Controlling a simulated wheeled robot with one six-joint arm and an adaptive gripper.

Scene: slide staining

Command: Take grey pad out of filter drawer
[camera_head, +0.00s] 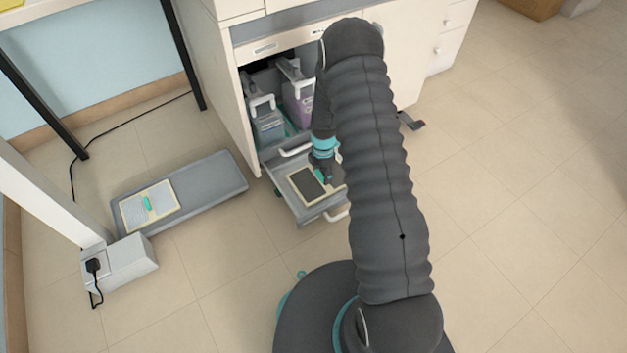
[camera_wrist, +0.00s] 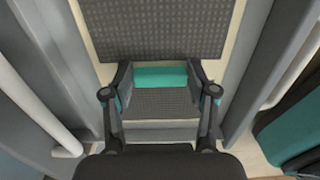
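The grey pad (camera_head: 309,184), dark and set in a cream frame, lies in the pulled-out low drawer (camera_head: 318,213). In the wrist view the pad (camera_wrist: 158,32) fills the top, with a teal tab (camera_wrist: 160,77) standing across its middle. My gripper (camera_head: 326,176) is down over the pad's right part. In the wrist view the fingers of my gripper (camera_wrist: 160,72) are spread, one on each side of the tab, with narrow gaps seeming to show. The pad still lies flat; my fingers hide part of it.
The cabinet (camera_head: 235,95) stands open above the drawer, with containers (camera_head: 267,121) inside. On the floor at left, a long grey unit (camera_head: 217,178) carries a pale framed pad (camera_head: 160,197) with a teal tab. White handles flank the drawer.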

